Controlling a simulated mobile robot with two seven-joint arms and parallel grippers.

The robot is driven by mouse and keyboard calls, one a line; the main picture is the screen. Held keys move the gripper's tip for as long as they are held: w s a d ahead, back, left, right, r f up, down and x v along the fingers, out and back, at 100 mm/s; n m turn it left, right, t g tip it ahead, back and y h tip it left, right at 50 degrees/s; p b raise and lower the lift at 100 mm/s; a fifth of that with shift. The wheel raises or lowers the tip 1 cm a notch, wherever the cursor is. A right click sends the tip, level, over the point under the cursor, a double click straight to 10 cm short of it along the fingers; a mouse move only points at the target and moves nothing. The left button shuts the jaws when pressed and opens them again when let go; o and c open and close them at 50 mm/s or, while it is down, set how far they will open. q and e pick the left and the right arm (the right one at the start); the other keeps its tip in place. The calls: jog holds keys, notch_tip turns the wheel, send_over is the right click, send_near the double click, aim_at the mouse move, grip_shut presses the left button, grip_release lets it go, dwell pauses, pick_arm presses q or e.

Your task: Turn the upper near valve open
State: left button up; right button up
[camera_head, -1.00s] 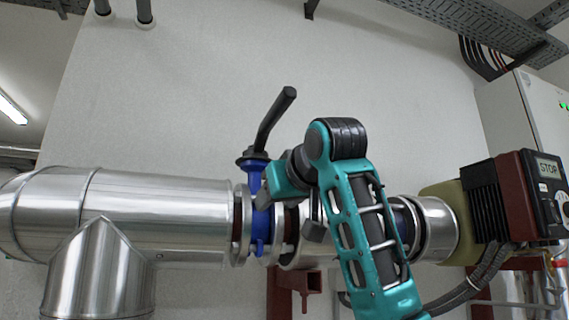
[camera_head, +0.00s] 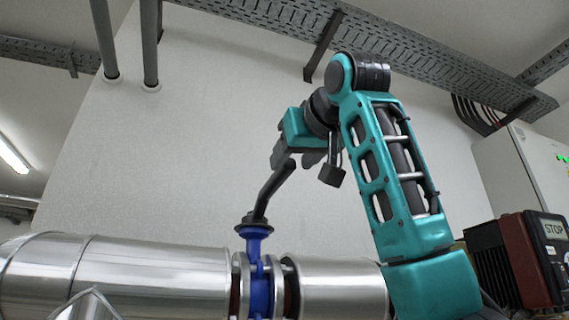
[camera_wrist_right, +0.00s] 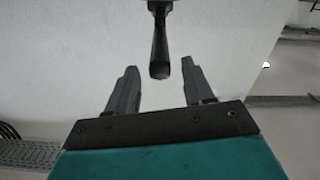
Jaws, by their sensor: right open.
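The valve has a blue body (camera_head: 259,290) set in the shiny pipe and a black lever handle (camera_head: 272,192) that slants up and to the right. My right gripper (camera_head: 282,156) is open at the upper end of the handle and covers part of that end. In the right wrist view, the handle (camera_wrist_right: 160,48) comes in from the top, its end between the two open fingertips (camera_wrist_right: 159,68) in the picture. Clear gaps show on both sides; contact cannot be seen. My left gripper is not in view.
The metal pipe (camera_head: 150,275) runs across the bottom. A pump motor with a STOP display (camera_head: 553,229) stands at the lower right, near my right arm. A cable tray (camera_head: 420,65) crosses above, with vertical pipes (camera_head: 149,45) at upper left. The wall area left of the handle is free.

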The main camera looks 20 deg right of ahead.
aim_at(284, 176)
jog(key=w+p, duration=0.1)
jog(key=w, duration=0.4)
jog(key=shift+w+a, duration=0.1)
grip_shut()
dwell(0.4)
